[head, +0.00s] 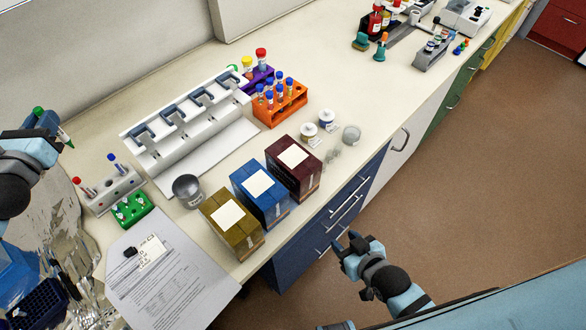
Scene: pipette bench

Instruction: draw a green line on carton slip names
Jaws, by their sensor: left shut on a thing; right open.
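Three cartons stand side by side near the bench's front edge: an olive one (225,244), a blue one (250,208) and a dark maroon one (283,179). Each has a white slip on top: the olive carton's slip (227,215), the blue carton's slip (258,184) and the maroon carton's slip (293,156). Any writing on the slips is too small to read. My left gripper (52,128) is at the far left, shut on a green marker (65,139), well away from the cartons. My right gripper (346,246) is open and empty, beyond the bench's front edge.
A white marker rack (112,193) holding red and blue markers, a small green rack (133,212) and a grey cup (188,190) stand left of the cartons. A printed sheet (165,285) lies in front. A pipette stand (190,125) and an orange tube rack (280,108) are behind.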

